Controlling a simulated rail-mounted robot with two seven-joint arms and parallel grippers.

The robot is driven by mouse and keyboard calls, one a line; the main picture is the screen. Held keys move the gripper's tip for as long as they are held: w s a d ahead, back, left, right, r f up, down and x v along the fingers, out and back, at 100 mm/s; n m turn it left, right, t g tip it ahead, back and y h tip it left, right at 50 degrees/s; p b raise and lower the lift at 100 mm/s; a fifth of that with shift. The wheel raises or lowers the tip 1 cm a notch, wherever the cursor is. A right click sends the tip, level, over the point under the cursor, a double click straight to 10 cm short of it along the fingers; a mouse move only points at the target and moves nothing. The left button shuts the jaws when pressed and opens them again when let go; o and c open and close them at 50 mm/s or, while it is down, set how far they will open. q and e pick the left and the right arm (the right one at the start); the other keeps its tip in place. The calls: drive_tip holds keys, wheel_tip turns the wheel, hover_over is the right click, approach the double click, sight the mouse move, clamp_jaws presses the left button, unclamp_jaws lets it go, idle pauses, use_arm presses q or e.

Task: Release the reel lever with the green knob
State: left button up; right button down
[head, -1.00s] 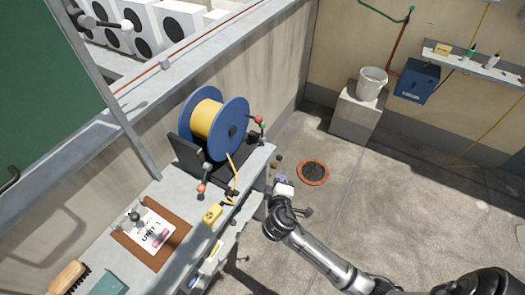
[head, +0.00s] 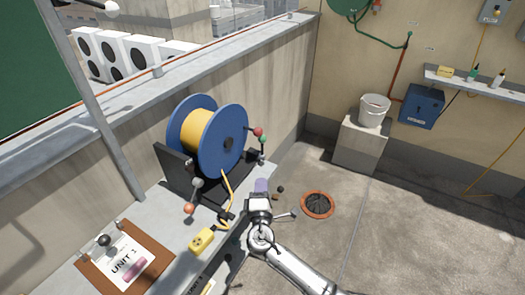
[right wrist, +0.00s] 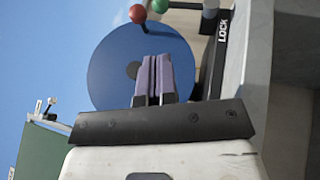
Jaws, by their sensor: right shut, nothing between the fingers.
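The reel (head: 207,140) has blue flanges and a yellow winding, and stands on a black stand on the bench. The green knob (head: 263,139) sits on a lever at the reel's right end, close to a red knob (head: 258,131). In the right wrist view the green knob (right wrist: 160,5) is at the top edge, cut off, beside the red knob (right wrist: 137,13). My right gripper (head: 261,186) has purple fingertips, shut and empty, in front of and below the green knob, apart from it. The fingers (right wrist: 153,78) overlap the reel's blue flange in the wrist view. My left gripper is not in view.
A dark strip reading LOCK (right wrist: 222,35) is near the knobs. Another lever with an orange knob (head: 189,208) is at the reel's near side. A yellow connector (head: 202,239) and a clipboard (head: 152,266) lie on the bench. Open floor is to the right.

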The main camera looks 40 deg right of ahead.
sight(263, 142)
drive_tip(key=b+x, duration=0.2)
drive_tip(key=x, duration=1)
drive_tip(key=shift+w+d, duration=0.2)
drive_tip(key=shift+w, duration=0.05)
drive_tip(key=shift+w+d+r, duration=0.25)
drive_tip(key=shift+w+d, duration=0.2)
drive_tip(key=shift+w, duration=0.1)
drive_tip(key=shift+d+r+p, duration=0.1)
drive_tip(key=shift+r+p, duration=0.1)
drive_tip(key=shift+p, duration=0.25)
drive_tip(key=w+d+m+g+y+p, duration=0.2)
drive_tip(key=d+m+g+y+p, duration=0.1)
drive_tip(key=d+p, duration=0.4)
drive_tip(key=shift+w+f+g+p, duration=0.4)
drive_tip(key=shift+f+p, duration=0.1)
drive_tip(key=shift+p, duration=0.1)
